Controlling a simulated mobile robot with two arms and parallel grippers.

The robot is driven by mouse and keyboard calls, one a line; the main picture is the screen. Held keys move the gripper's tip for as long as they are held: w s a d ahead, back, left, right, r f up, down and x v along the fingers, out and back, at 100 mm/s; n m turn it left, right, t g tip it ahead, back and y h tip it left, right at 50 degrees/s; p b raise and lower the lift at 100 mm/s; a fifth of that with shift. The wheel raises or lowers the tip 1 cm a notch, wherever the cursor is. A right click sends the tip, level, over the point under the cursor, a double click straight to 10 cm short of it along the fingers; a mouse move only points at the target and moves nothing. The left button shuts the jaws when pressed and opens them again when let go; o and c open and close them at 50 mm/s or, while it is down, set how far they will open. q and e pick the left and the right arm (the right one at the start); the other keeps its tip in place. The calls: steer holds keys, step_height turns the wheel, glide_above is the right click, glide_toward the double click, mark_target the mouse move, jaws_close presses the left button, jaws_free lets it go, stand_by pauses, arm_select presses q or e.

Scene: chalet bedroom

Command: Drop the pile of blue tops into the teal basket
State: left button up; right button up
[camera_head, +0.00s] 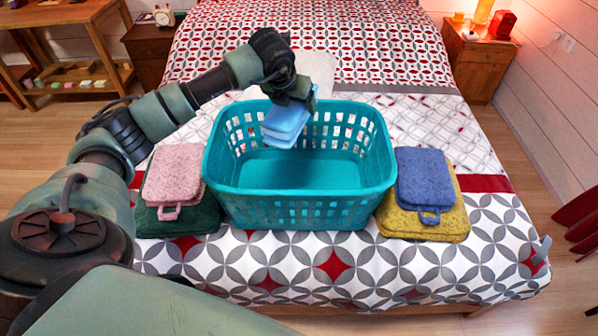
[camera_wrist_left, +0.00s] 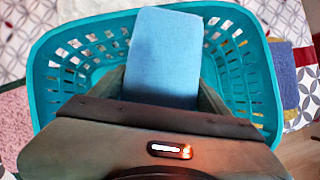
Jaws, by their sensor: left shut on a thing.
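The teal basket (camera_head: 300,205) stands on the bed and its visible inside floor is bare. My left gripper (camera_head: 295,97) is shut on the pile of light blue tops (camera_head: 284,122), a folded stack that hangs tilted over the left-back part of the basket. In the left wrist view the blue pile (camera_wrist_left: 163,60) sits between the fingers of the left gripper (camera_wrist_left: 160,95), with the basket rim (camera_wrist_left: 35,80) around it. The contact of the fingers is partly hidden by the gripper body. My right gripper is not in view.
Pink folded cloth (camera_head: 173,175) on dark green cloth (camera_head: 180,222) lies left of the basket. Blue-violet folded cloth (camera_head: 424,178) on yellow cloth (camera_head: 452,222) lies close on its right. The bed (camera_head: 330,270) is clear in front. Nightstands (camera_head: 478,65) flank the bed.

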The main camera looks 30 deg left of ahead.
arm_select(q)
steer(key=shift+f+b, duration=0.85)
steer(key=shift+f, duration=1.35)
steer(key=o, duration=1.8)
steer(key=shift+s, duration=0.1)
steer(key=b+v, duration=0.1)
steer(key=v, duration=0.7)
steer(key=shift+f, duration=0.15)
